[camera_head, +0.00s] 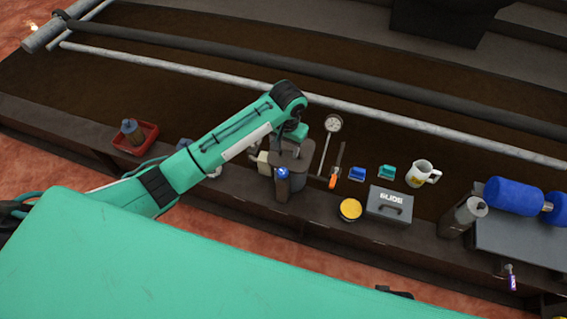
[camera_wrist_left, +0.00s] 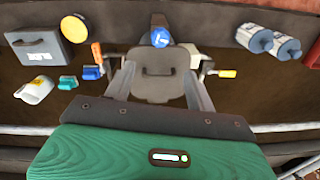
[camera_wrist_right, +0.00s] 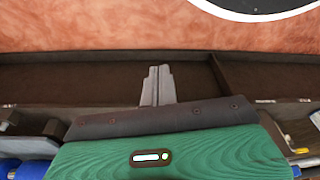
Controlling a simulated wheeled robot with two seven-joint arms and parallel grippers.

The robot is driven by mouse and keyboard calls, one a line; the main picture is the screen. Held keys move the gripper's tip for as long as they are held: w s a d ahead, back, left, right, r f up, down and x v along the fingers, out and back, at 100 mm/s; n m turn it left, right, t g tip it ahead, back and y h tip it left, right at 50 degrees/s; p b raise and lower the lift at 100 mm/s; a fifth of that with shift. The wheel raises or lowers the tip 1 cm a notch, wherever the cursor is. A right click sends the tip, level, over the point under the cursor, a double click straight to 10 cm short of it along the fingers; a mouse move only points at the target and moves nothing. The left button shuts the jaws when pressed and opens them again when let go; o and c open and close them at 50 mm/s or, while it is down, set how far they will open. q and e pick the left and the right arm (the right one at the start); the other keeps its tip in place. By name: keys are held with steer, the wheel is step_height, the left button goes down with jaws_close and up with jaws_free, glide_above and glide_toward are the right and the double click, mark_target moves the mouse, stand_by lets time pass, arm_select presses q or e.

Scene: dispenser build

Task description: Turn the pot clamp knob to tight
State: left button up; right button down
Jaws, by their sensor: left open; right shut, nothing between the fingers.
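A blue round knob (camera_wrist_left: 160,38) with a white mark sits at the front of a grey dispenser (camera_wrist_left: 155,85) in the left wrist view. In the head view the blue knob (camera_head: 282,172) tops a dark cylinder at the dispenser's near side. The mark's exact direction is too small to read. My left gripper (camera_wrist_left: 159,69) is open, its fingers spread on either side of the dispenser's grey top, with the knob beyond the fingertips. I cannot tell whether the fingers touch anything. My right gripper (camera_wrist_right: 158,70) is shut and empty, over the dark bench edge.
Right of the dispenser are a dial gauge (camera_head: 332,123), an orange-handled tool (camera_head: 333,181), a yellow-topped tin (camera_head: 350,208), a grey box (camera_head: 390,204) and a white mug (camera_head: 420,174). A red tray (camera_head: 146,137) is at left. Brown bench behind is mostly clear.

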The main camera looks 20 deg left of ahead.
mark_target(282, 171)
arm_select(q)
steer(key=f, duration=0.4)
steer(key=f+b, duration=0.1)
steer(key=f, duration=0.4)
steer(key=f+b, duration=0.1)
steer(key=f, duration=0.3)
steer(key=shift+s+a+f, duration=0.15)
steer(key=shift+a+f, duration=0.2)
arm_select(e)
steer(key=r, duration=0.5)
steer(key=shift+w, duration=0.35)
arm_select(q)
steer(key=c, duration=1)
steer(key=shift+r, duration=0.1)
steer(key=shift+m+p, duration=0.6)
steer(key=shift+p, duration=0.2)
arm_select(e)
steer(key=shift+s+f, duration=0.2)
steer(key=shift+f, duration=0.95)
steer(key=shift+s+f, duration=0.2)
steer(key=shift+f, duration=0.9)
